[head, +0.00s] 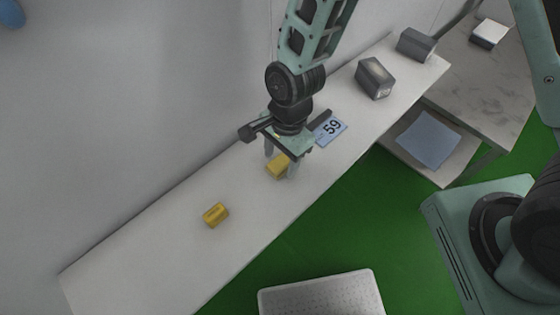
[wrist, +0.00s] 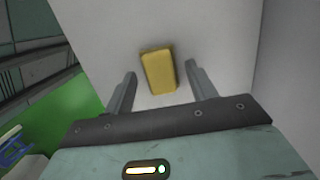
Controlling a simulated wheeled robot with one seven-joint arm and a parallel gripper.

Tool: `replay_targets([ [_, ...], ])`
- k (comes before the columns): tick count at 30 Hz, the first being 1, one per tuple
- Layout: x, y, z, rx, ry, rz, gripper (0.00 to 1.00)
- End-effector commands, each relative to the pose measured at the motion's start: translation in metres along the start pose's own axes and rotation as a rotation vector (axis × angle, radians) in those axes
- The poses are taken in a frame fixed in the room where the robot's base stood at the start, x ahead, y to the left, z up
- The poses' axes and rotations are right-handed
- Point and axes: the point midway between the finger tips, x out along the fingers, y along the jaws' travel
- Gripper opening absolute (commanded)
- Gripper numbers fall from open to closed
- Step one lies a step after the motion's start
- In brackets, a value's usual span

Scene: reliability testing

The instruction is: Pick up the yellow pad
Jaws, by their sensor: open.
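Two yellow blocks lie on the long white shelf (head: 150,250) in the head view. One yellow pad (head: 277,167) is right under my gripper (head: 281,170), partly hidden by a finger. It also shows in the wrist view (wrist: 158,72), a plain yellow block lying just beyond and between the fingertips. My gripper (wrist: 163,80) is open and empty, with one finger on each side of the pad's line. The other yellow block (head: 215,214), with dark markings, lies farther left along the shelf. I cannot tell the exact height of the fingertips above the shelf.
A blue card marked 59 (head: 330,130) lies right of my gripper. Two dark grey boxes (head: 375,78) (head: 416,44) stand farther along the shelf. A wall runs along the shelf's back edge. A grey table (head: 490,85) is at the right, over green floor (head: 330,215).

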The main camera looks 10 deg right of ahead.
Motion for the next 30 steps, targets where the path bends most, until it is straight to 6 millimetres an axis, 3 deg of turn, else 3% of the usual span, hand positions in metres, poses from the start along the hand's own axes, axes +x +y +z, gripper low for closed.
replay_targets([
  [1,0.000,0.000,0.000,0.000,0.000,0.000,0.54],
  [6,0.000,0.000,0.000,0.000,0.000,0.000,0.08],
  [20,-0.007,-0.001,0.001,-0.001,0.001,-0.003,0.08],
  [30,-0.051,-0.001,0.008,-0.002,0.000,-0.007,0.08],
])
